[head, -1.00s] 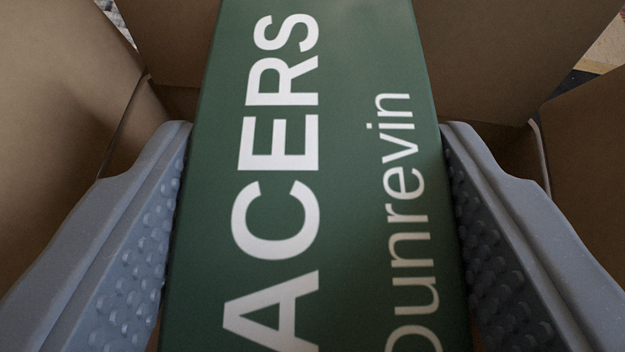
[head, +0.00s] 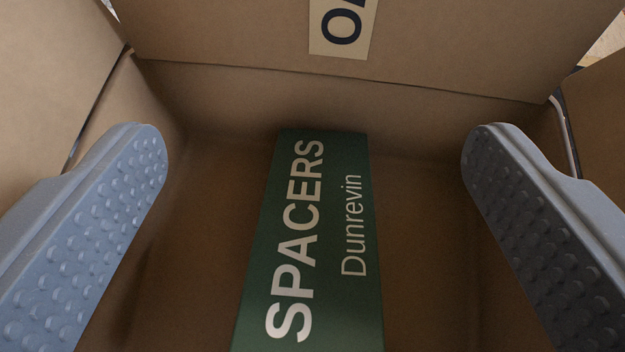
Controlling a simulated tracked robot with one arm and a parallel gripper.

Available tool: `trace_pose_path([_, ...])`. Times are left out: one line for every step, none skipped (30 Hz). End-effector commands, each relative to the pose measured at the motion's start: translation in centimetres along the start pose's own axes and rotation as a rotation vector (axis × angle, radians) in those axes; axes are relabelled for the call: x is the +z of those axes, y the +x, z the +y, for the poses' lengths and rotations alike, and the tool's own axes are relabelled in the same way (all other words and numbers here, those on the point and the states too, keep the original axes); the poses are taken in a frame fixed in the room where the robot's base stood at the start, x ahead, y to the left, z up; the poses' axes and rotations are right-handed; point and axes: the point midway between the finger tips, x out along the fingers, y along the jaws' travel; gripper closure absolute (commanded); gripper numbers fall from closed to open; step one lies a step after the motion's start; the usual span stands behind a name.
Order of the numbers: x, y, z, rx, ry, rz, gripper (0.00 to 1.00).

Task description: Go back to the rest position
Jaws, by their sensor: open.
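My gripper (head: 314,150) is open and empty, with its two grey, studded fingers wide apart at the left and right of the head view. A green box (head: 335,290) with white lettering reading "SPACERS" and "Dunrevin" lies in an open cardboard box (head: 215,95). The green box is in the middle of the view, between the fingers in the picture and touching neither. It looks farther off than the fingertips. Its near end is cut off by the bottom edge of the frame.
The cardboard box has raised flaps on the left, far and right sides. A pale label (head: 343,28) with dark letters is on the far flap, partly cut off. Bare cardboard floor shows on both sides of the green box.

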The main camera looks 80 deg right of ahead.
Motion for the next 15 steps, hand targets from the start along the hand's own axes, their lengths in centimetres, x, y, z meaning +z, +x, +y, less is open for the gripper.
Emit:
trace_pose_path([-0.1, -0.3, -0.1, -0.002, 0.000, 0.000, 0.18])
trace_pose_path([-0.1, -0.6, -0.1, -0.003, 0.000, 0.000, 0.18])
trace_pose_path([-0.1, -0.9, -0.1, -0.003, 0.000, 0.000, 0.18])
trace_pose_path([-0.1, -1.2, -0.1, -0.003, 0.000, 0.000, 0.18])
trace_pose_path([-0.1, -1.6, -0.1, -0.002, 0.000, 0.000, 0.18])
trace_pose_path([-0.2, -2.1, 0.0, -0.001, 0.000, 0.000, 0.18])
trace_pose_path([-0.2, -2.5, 0.0, 0.000, 0.000, 0.001, 0.18])
trace_pose_path([-0.2, -3.0, 0.0, 0.000, 0.000, 0.001, 0.18])
trace_pose_path([-0.2, -3.6, -0.1, -0.001, 0.000, 0.001, 0.18])
trace_pose_path([-0.2, -4.2, -0.1, -0.003, 0.000, 0.000, 0.18])
trace_pose_path([-0.1, -4.7, -0.1, -0.004, 0.000, -0.001, 0.18])
trace_pose_path([-0.1, -5.3, -0.1, -0.003, 0.000, -0.002, 0.18])
trace_pose_path([-0.1, -5.7, -0.1, -0.001, 0.000, -0.002, 0.18])
trace_pose_path([-0.1, -6.1, -0.1, -0.001, 0.000, -0.001, 0.18])
trace_pose_path([-0.1, -6.5, -0.1, 0.000, 0.000, -0.001, 0.18])
